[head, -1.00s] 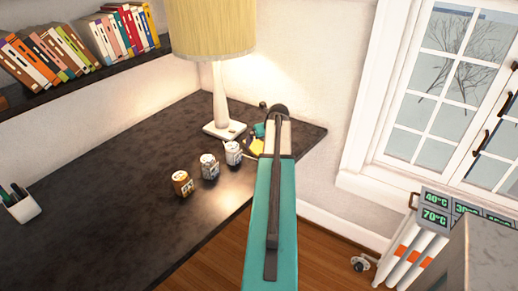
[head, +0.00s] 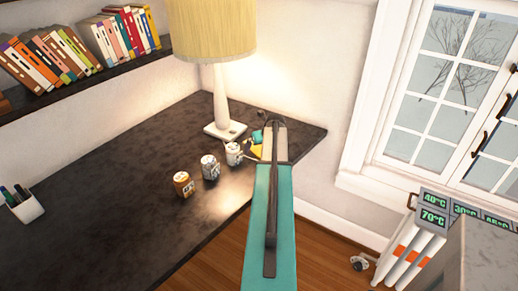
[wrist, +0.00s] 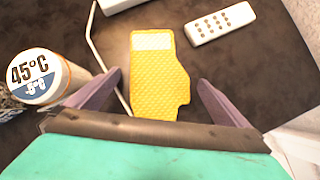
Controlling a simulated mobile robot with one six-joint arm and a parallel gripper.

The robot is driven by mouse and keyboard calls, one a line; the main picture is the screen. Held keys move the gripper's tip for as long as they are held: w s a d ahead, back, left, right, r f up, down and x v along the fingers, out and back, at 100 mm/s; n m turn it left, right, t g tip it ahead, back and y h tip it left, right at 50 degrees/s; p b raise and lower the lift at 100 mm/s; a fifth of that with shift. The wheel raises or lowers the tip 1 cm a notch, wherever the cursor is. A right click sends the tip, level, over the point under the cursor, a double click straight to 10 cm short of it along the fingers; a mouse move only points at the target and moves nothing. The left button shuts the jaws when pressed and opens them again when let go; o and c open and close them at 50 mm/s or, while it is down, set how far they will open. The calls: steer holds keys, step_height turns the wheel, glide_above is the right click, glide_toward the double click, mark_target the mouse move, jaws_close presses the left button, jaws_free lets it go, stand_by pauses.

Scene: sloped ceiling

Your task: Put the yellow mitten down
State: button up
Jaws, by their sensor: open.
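The yellow mitten (wrist: 158,85), with a white cuff, lies on the dark desk (head: 110,185) in the wrist view. In the head view only a small part of the mitten (head: 256,151) shows beside my arm. My gripper (wrist: 150,88) is open, with its two purple-grey fingers apart on either side of the mitten's lower part. The fingers do not appear to touch it. The gripper's exact height above the desk is hard to tell.
A white can (wrist: 35,75) marked 45°C stands close to the left finger. A white remote (wrist: 220,23) lies at upper right. The lamp (head: 218,95) stands behind.

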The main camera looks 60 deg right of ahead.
steer(key=shift+w+f, duration=0.15)
steer(key=shift+f, duration=0.1)
stand_by(0.4)
steer(key=c, duration=1.2)
steer(key=shift+r, duration=0.1)
steer(key=shift+d+r+b, duration=0.1)
steer(key=shift+r+b, duration=0.55)
steer(key=shift+r, duration=0.75)
steer(key=shift+a+r, duration=0.2)
steer(key=shift+r, duration=0.05)
steer(key=s+a+b, duration=0.1)
steer(key=s+a, duration=0.2)
steer(key=a, duration=0.1)
steer(key=s+a+r+b, duration=0.1)
steer(key=s+a, duration=0.2)
steer(key=a, duration=0.1)
steer(key=s+a+b, duration=0.1)
steer(key=s+a, duration=0.2)
steer(key=a, duration=0.1)
steer(key=shift+s+a+r, duration=0.2)
steer(key=shift+a+r, duration=0.05)
steer(key=shift+a, duration=0.05)
